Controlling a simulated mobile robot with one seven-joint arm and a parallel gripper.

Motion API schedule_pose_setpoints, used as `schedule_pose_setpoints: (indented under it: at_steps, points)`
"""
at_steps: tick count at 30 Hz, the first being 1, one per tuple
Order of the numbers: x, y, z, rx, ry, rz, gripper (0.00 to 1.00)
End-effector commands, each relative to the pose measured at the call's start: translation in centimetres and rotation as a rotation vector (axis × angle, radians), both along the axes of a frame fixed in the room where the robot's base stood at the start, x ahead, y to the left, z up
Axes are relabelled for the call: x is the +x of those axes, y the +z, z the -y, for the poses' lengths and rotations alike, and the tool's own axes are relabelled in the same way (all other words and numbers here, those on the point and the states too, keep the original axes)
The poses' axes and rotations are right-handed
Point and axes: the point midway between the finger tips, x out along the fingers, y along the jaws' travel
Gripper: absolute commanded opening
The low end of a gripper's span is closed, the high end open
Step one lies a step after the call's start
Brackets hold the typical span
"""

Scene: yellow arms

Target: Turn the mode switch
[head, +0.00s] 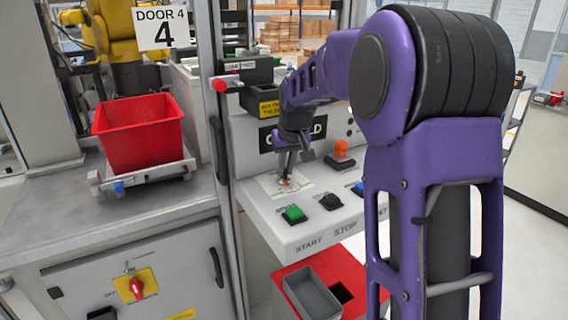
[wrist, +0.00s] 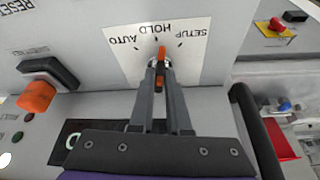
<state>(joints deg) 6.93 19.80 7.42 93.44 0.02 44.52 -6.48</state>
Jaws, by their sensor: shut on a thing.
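The mode switch (wrist: 161,54) is an orange knob on a white label plate (wrist: 190,65). The plate reads AUTO, HOLD and SETUP, upside down in the wrist view. The knob's far end lies beside the middle mark, at HOLD. My gripper (wrist: 159,66) comes down over the knob with its fingers closed on it, one on each side, hiding part of it. In the head view my gripper (head: 285,176) reaches down to the plate at the panel's left end, and only a little of the orange knob shows.
On the panel are a green START button (head: 293,213), a black STOP button (head: 331,201), a blue button (head: 360,188) and an orange-topped part (head: 341,148). A post (head: 222,130) stands left of the panel. A red bin (head: 140,140) sits further left.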

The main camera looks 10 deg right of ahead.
Motion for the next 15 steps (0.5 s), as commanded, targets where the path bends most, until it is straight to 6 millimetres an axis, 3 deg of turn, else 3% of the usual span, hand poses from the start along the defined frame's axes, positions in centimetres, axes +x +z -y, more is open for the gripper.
schedule_pose_setpoints:
  at_steps: [15]
  points:
    - [0.09,0.06,0.36,-0.001,0.201,0.0,0.0]
